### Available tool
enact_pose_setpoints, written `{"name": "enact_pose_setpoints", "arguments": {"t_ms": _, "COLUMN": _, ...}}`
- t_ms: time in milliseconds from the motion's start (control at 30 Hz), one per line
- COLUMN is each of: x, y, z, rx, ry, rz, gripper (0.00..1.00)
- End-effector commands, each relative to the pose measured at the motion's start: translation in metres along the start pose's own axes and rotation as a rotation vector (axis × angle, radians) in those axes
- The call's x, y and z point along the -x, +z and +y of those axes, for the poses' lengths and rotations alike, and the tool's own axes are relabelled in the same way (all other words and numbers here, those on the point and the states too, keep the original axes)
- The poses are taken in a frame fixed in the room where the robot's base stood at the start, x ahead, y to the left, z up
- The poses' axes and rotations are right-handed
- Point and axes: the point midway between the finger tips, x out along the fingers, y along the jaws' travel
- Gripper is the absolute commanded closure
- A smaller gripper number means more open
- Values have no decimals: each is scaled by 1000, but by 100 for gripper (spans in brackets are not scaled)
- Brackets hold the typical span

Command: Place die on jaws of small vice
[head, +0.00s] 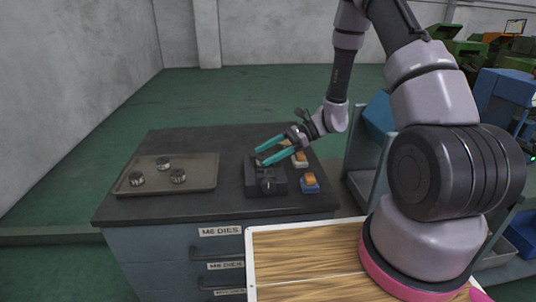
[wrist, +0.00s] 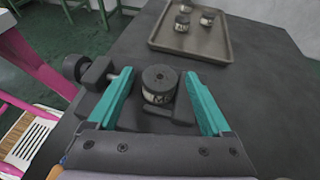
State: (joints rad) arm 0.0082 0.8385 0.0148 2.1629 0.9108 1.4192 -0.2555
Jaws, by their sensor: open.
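A dark round die (wrist: 159,80) with a pale label stands upright at the small vice (wrist: 170,122) in the wrist view. It appears to rest on the vice's jaws, though the contact is hard to see. My gripper (wrist: 159,76) is open, with one teal finger on each side of the die and visible gaps between. In the head view my gripper (head: 262,155) is over the back of the black vice (head: 265,187) on the dark bench top. The die there is hard to make out. Three other dies (head: 177,176) sit in the tray (head: 205,182) at left.
Two small blocks with orange and blue parts (head: 310,184) lie right of the vice. The bench (head: 165,214) has labelled drawers. A wooden-topped table (head: 300,262) stands in front. Bench top between tray and vice is clear. A blue-grey stand (head: 368,150) is at right.

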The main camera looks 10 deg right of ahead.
Motion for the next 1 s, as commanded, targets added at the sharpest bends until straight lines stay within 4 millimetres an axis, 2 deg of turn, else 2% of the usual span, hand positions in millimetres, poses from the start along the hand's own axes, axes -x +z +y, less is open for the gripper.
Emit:
{"name": "enact_pose_setpoints", "arguments": {"t_ms": 167, "x": 23, "y": 1, "z": -1, "rx": 0, "ry": -5, "rz": 1, "gripper": 17}}
{"name": "enact_pose_setpoints", "arguments": {"t_ms": 400, "x": 76, "y": 1, "z": -1, "rx": 1, "ry": -5, "rz": 1, "gripper": 17}}
{"name": "enact_pose_setpoints", "arguments": {"t_ms": 600, "x": 108, "y": 1, "z": -1, "rx": 2, "ry": -3, "rz": 0, "gripper": 17}}
{"name": "enact_pose_setpoints", "arguments": {"t_ms": 867, "x": 121, "y": 2, "z": 0, "rx": 3, "ry": 1, "rz": 2, "gripper": 17}}
{"name": "enact_pose_setpoints", "arguments": {"t_ms": 1000, "x": 127, "y": 20, "z": 4, "rx": 59, "ry": 17, "rz": 49, "gripper": 17}}
